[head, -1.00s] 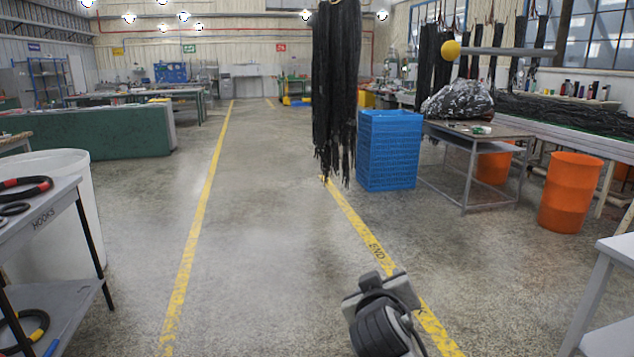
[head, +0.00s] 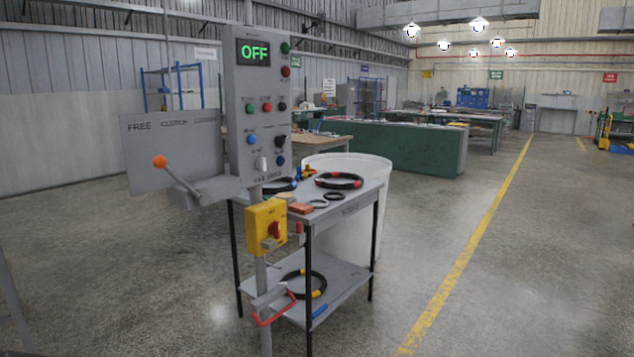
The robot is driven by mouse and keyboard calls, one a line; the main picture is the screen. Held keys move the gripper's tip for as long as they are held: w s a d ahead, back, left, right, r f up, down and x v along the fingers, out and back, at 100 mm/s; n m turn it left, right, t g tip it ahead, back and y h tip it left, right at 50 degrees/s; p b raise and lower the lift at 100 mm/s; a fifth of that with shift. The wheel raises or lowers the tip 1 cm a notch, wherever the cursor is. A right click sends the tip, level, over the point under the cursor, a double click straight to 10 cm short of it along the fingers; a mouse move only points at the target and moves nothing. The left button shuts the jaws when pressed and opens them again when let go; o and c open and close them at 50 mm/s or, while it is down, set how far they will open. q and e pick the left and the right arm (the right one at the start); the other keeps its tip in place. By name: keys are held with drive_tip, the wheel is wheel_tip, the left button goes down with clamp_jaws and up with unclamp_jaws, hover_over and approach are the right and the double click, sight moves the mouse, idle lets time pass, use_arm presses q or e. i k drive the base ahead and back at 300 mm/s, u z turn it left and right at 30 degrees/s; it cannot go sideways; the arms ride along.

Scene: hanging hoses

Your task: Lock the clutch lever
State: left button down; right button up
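The clutch lever (head: 178,176) is a grey arm with an orange ball knob (head: 160,161) at its upper left end. It sits in front of a grey plate (head: 150,135) lettered "FREE" at the left, with further words too blurred to read surely. The plate is left of a grey control box (head: 236,130) on a post. The box has a green "OFF" display (head: 254,52) and several coloured buttons and knobs. The knob is under the left part of the plate, near "FREE". Neither of my grippers shows in the head view.
A yellow switch box (head: 262,226) with a red knob and a red-handled part (head: 273,312) are on the post below. Behind stands a two-shelf table (head: 355,201) with hoops, then a white bin (head: 371,166). The floor is clear left of the post and along the yellow line (head: 470,250).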

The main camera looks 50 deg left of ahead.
sight(160, 161)
drive_tip(key=u, duration=2.05)
drive_tip(key=i, duration=1.25)
drive_tip(key=u, duration=0.25)
